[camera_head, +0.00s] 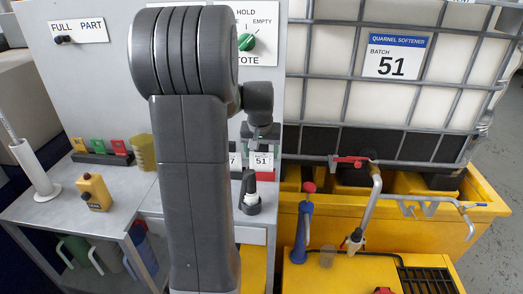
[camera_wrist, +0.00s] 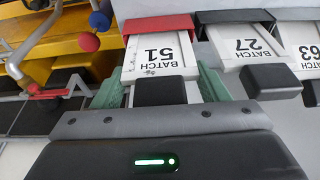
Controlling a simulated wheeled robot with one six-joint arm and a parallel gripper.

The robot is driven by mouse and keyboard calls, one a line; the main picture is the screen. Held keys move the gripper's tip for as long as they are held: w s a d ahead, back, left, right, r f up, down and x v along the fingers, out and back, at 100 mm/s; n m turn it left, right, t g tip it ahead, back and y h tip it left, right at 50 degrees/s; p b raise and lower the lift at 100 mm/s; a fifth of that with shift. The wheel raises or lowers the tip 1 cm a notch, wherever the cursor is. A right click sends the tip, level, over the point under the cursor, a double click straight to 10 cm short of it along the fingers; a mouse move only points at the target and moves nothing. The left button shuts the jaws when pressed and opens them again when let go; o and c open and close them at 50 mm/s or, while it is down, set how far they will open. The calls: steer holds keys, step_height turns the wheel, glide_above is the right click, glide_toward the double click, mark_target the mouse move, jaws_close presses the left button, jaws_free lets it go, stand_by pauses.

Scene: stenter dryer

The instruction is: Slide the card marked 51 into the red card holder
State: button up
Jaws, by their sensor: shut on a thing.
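The white card marked BATCH 51 (camera_wrist: 160,55) is in my gripper (camera_wrist: 158,88), its dark tab between the two green fingers. It also shows in the head view (camera_head: 261,160), just below my gripper (camera_head: 262,140). The red card holder (camera_wrist: 160,22) lies at the card's far edge in the wrist view and shows below the card in the head view (camera_head: 264,175). The card's edge meets the red strip in the picture. I cannot tell how far the card sits inside it. My arm hides part of the panel in the head view.
A card marked 27 (camera_wrist: 243,45) in a black holder is close beside the red one, with a card marked 63 (camera_wrist: 308,55) beyond. A tote label reads BATCH 51 (camera_head: 396,58). A yellow pump stand with a blue-handled tool (camera_head: 303,228) is at right.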

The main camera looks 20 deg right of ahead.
steer(key=shift+f, duration=0.35)
steer(key=o, duration=1)
steer(key=shift+o, duration=0.2)
steer(key=b+v, duration=0.1)
steer(key=v, duration=1.3)
steer(key=shift+s+f, duration=0.1)
steer(key=shift+f, duration=0.05)
